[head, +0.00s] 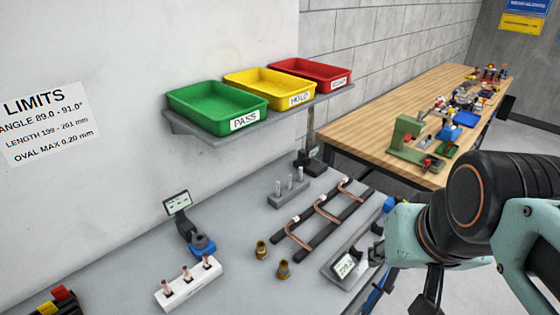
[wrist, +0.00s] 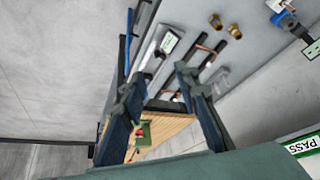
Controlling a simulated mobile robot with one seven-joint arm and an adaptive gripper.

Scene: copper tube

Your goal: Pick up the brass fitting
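Two small brass fittings stand upright on the grey bench, close together. One brass fitting (head: 261,249) is farther back, and the other brass fitting (head: 284,268) is nearer and to its right. In the wrist view both show near the top, one fitting (wrist: 215,20) left of the other fitting (wrist: 235,31). My gripper (wrist: 157,84) is open, its two fingers spread with nothing held between them. It is apart from the fittings, which lie beyond and right of its fingertips in the wrist view. In the head view my arm is at the right.
Bent copper tubes (head: 325,214) lie on dark rails right of the fittings. A grey gauge with a display (head: 346,265) stands nearby. A white block with copper pieces (head: 188,284) and a blue-based device (head: 201,245) are left. Green, yellow and red trays sit on a wall shelf (head: 190,128).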

